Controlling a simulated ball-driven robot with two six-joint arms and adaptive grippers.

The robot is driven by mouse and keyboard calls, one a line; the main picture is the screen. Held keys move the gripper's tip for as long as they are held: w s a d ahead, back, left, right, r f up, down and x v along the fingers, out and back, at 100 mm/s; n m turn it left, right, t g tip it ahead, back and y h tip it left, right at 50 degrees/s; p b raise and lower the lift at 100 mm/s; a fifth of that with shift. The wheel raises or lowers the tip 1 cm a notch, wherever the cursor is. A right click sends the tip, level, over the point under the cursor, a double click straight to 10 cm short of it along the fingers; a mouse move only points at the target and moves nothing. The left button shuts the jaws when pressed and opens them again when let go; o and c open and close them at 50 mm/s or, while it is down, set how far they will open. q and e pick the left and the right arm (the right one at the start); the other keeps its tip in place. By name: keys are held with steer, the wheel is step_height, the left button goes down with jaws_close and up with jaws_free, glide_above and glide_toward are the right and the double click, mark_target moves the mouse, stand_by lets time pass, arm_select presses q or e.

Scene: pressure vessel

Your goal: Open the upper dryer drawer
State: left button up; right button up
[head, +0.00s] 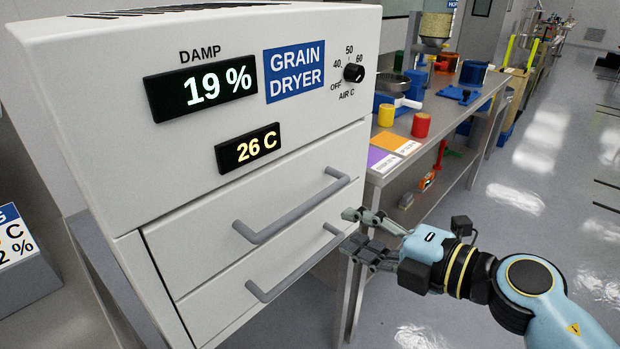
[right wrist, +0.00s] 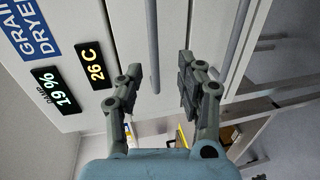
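The white grain dryer (head: 95,85) fills the left of the head view. Its upper drawer (head: 200,225) looks shut, flush with the front. The upper drawer has a grey bar handle (head: 290,208), which also shows in the right wrist view (right wrist: 152,40). The lower drawer's handle (head: 298,265) is below it and also looks shut in. My right gripper (head: 352,230) is open and empty by the right ends of the handles. In the right wrist view, the upper handle appears between my spread fingers (right wrist: 158,80); contact cannot be told. My left gripper is out of view.
A metal bench (head: 432,135) stands right of the dryer with a yellow cup (head: 386,115), a red cup (head: 421,125) and coloured mats. Open glossy floor (head: 530,190) lies to the right. A small display box (head: 25,270) is at far left.

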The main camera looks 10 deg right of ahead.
mark_target(310, 207)
steer(key=x, duration=0.7)
steer(key=r+x, duration=0.1)
steer(key=x, duration=0.2)
steer(key=shift+w+a, duration=0.25)
steer(key=shift+w, duration=0.25)
steer(key=shift+c, duration=0.3)
jaws_close()
